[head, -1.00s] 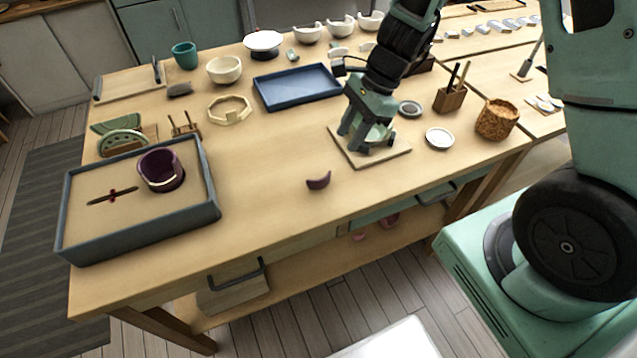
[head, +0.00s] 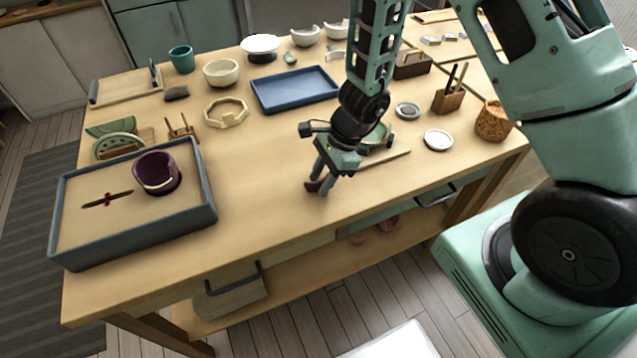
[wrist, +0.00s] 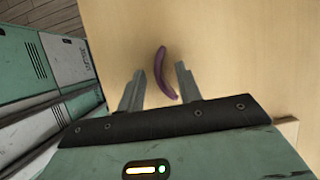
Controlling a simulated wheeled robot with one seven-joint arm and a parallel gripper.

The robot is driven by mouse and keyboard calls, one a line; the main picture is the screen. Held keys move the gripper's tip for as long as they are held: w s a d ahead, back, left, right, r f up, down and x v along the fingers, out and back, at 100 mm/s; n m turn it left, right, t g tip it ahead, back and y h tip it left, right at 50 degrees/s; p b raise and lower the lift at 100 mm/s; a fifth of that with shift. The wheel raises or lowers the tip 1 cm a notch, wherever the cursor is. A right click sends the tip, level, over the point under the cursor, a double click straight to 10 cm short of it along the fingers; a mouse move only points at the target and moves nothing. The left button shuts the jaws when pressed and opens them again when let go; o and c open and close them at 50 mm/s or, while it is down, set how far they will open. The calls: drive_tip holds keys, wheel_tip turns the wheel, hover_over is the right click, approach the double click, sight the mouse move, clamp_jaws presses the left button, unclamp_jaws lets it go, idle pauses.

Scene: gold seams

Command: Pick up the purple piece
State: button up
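The purple piece (wrist: 164,72) is a small curved shard lying on the bare wooden tabletop. In the wrist view it lies between my two fingers, with a gap on both sides. In the head view the purple piece (head: 313,186) is partly hidden behind the fingers. My gripper (head: 323,188) points down over it near the table's front edge. In the wrist view my gripper (wrist: 157,82) is open, and I see no contact with the piece. How high the fingertips are above the wood is hard to tell.
A grey-rimmed tray (head: 212,190) at left holds a broken purple cup (head: 156,172). A blue tray (head: 295,88) lies behind. The tabletop between the left tray and my gripper is clear.

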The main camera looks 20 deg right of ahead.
clamp_jaws()
drive_tip(key=shift+r, duration=0.1)
